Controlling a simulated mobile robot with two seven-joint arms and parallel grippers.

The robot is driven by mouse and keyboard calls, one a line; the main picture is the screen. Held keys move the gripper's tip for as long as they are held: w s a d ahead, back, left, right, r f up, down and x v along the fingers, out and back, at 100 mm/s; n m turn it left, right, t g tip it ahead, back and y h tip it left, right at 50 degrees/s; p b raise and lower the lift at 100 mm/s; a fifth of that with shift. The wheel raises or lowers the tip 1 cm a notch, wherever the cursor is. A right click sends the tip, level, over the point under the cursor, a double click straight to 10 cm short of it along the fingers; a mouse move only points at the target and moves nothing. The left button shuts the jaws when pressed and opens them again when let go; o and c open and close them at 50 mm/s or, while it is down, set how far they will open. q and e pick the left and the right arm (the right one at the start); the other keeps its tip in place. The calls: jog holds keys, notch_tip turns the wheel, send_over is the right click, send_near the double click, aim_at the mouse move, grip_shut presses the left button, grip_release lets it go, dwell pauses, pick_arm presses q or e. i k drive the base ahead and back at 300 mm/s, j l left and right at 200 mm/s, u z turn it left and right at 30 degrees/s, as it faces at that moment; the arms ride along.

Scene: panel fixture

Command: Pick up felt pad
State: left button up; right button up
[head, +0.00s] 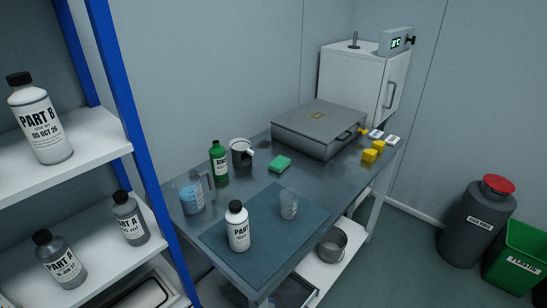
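Neither of my grippers is in view.
A green bottle (219,163), a dark mug (241,154) and a jug of blue liquid (190,195) stand left of the pad. A white bottle (238,230) and a clear beaker (289,206) stand in front on a mat (275,255). A grey case (318,125) is behind.

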aim_at(279, 164)
jog(key=l+u, duration=0.1)
jog(key=u, duration=0.4)
jog(key=i+l+u, duration=0.1)
jog(key=u, duration=0.35)
jog(key=l+u, duration=0.3)
jog(key=l, duration=0.15)
jog(key=l+u, duration=0.3)
jog(key=l, duration=0.15)
jog(key=k+l+u, duration=0.1)
jog(key=l, duration=0.35)
jog(key=k+l, duration=0.1)
jog(key=l, duration=0.4)
jog(key=u, duration=0.05)
